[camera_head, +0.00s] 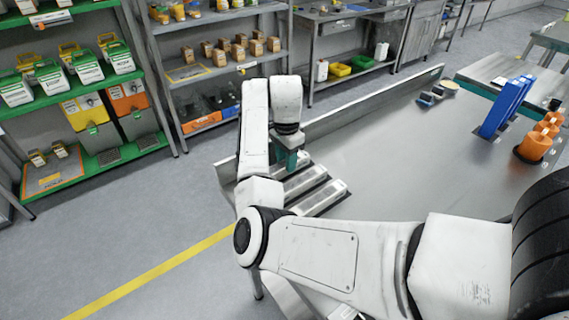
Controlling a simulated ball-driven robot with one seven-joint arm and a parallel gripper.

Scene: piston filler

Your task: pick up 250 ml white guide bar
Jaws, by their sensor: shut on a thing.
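My gripper (293,163) is small in view at the left end of the steel table, pointing down below my white wrist. It is shut on a pale bar, most likely the 250 ml white guide bar, at the far end of a group of long pale bars. My wrist and arm hide most of the held bar and the fingertips. Two more pale bars lie nearer, a middle bar (303,181) and a near bar (320,198), side by side on the table. I cannot read any size marking on them.
The steel table (390,165) has a raised back edge (370,101) and a wide clear middle. Blue upright parts (505,105) and orange pieces (535,143) stand at its right. Small dark blocks (430,97) lie near the back edge. Stocked shelves (95,85) line the wall.

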